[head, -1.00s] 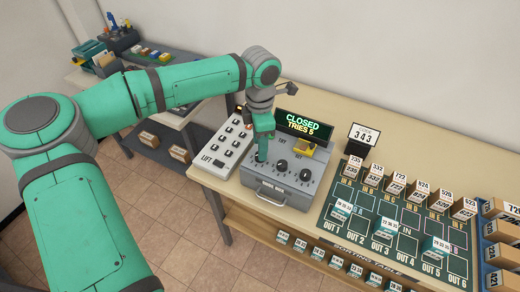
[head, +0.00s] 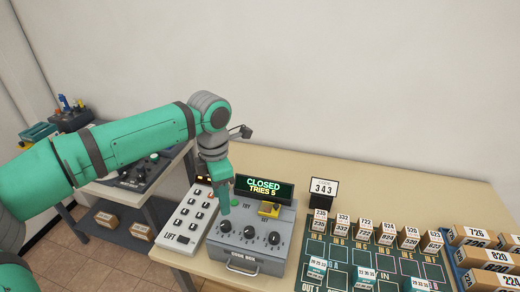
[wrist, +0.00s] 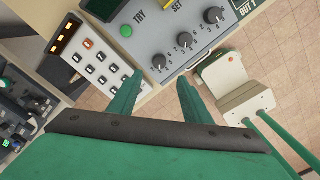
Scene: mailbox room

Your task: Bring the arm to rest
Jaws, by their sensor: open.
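My arm reaches in from the left in the head view, with my gripper (head: 223,208) pointing down at the left part of the grey code box (head: 245,262). In the wrist view my gripper (wrist: 157,88) has its two green fingers apart with nothing between them. The fingers lie over the front edge of the code box, near its dials (wrist: 185,40). Whether they touch the box cannot be told. The box's display (head: 264,188) reads CLOSED, TRIES 5. A green button (wrist: 126,31) and a yellow switch (head: 269,210) sit on its top.
A lift keypad (head: 186,215) stands left of the code box. A sign reading 343 (head: 323,190) stands behind the green sorting mat (head: 343,250), which holds several small boxes. Larger parcels (head: 490,257) are at right. A side table with tools (head: 140,170) is at left.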

